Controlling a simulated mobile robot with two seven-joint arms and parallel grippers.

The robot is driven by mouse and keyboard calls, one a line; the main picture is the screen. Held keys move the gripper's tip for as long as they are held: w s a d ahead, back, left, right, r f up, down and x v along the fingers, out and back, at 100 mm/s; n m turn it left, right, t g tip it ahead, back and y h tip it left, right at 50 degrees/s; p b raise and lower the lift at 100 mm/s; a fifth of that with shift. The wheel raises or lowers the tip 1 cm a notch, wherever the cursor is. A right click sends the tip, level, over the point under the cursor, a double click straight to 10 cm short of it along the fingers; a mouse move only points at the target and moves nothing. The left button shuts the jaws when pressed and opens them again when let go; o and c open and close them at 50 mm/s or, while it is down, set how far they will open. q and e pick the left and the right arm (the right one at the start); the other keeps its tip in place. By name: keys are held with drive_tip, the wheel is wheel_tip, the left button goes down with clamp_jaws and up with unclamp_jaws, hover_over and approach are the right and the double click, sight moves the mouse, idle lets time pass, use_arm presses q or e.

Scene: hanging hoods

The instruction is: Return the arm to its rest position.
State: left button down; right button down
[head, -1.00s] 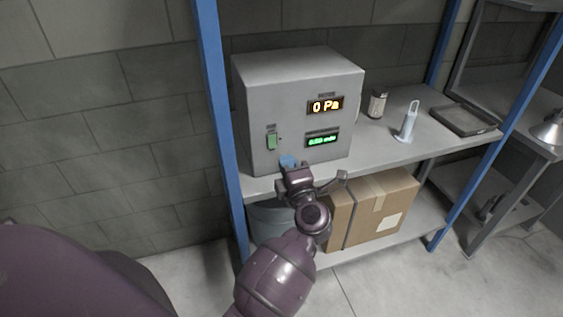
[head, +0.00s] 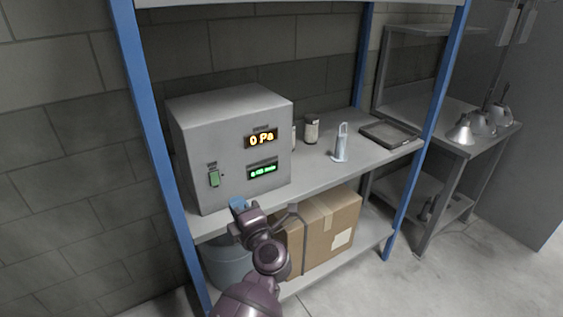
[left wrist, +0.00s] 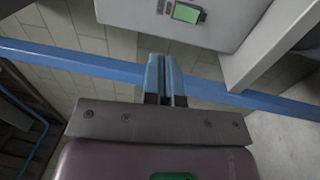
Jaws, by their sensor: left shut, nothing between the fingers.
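My left gripper (head: 238,203) is in front of the lower front of the grey control box, near the shelf's front edge. In the left wrist view its blue fingers (left wrist: 165,80) are together with nothing between them. The grey control box (head: 228,140) stands on the shelf. It has an orange display (head: 262,139) reading 0 Pa, a green display (head: 262,171) and a green switch (head: 214,178). The switch also shows in the left wrist view (left wrist: 187,13), beyond the fingertips. My right gripper is out of view.
The shelf (head: 320,172) has blue posts (head: 150,130). A jar (head: 311,129), a light blue handled object (head: 341,143) and a dark tray (head: 388,134) stand on it. Below are a cardboard box (head: 325,228) and a grey bucket (head: 226,262). Metal hoods (head: 462,130) sit at right. Floor in front is clear.

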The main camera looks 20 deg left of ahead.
use_arm(q)
drive_tip(key=w+d+r+m+t+h, duration=0.3)
drive_tip(key=d+r+m+t+h, duration=0.3)
drive_tip(key=m+t, duration=0.3)
wheel_tip(320, 180, down, 4)
drive_tip(key=s+d+m+h, duration=0.2)
drive_tip(key=d+m+h, duration=0.1)
drive_tip(key=m+h, duration=0.7)
drive_tip(key=s+a+f+m+g, duration=0.5)
drive_tip(key=s+f, duration=0.6)
drive_tip(key=f, duration=0.1)
drive_tip(key=s+a+f+m+g+y, duration=0.1)
drive_tip(key=s+a+f+m+g, duration=0.3)
drive_tip(key=s+f, duration=0.8)
drive_tip(key=shift+a+m+g+y, duration=0.3)
drive_tip(key=shift+a+m+g, duration=0.1)
drive_tip(key=shift+a+g, duration=0.15)
